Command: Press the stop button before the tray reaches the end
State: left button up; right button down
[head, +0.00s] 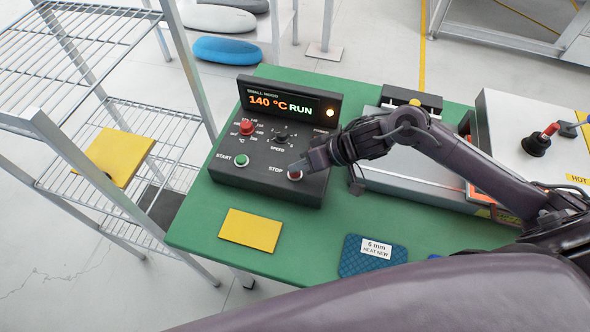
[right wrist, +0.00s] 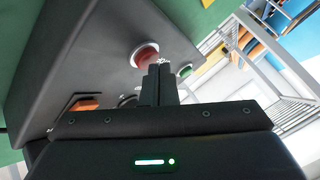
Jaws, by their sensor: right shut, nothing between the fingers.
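A dark control box (head: 270,187) stands on the green table, its display (head: 285,105) reading 140 °C RUN. The red STOP button (head: 295,175) is at its front right, and the green START button (head: 241,160) is to its left. My right gripper (head: 298,166) is shut and empty, its fingertips right at the STOP button. In the right wrist view the shut fingers (right wrist: 155,72) point at a red button (right wrist: 145,55); I cannot tell whether they touch it. I cannot make out a tray for certain. My left gripper is not in view.
A grey machine (head: 390,183) lies right of the box, partly behind my right arm. A white unit (head: 505,115) with a HOT label is farther right. A yellow board (head: 250,230) and a blue pad (head: 371,257) lie at the table front. A wire rack (head: 75,75) stands left.

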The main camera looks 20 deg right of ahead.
aim_at(300, 173)
jog(key=shift+f, duration=0.35)
jog(key=shift+r, duration=0.1)
dwell(0.4)
jog(key=shift+r+p, duration=0.8)
jog(key=shift+p, duration=0.4)
jog(key=shift+r, duration=0.1)
notch_tip(300, 173, up, 5)
jog(key=p, duration=0.6)
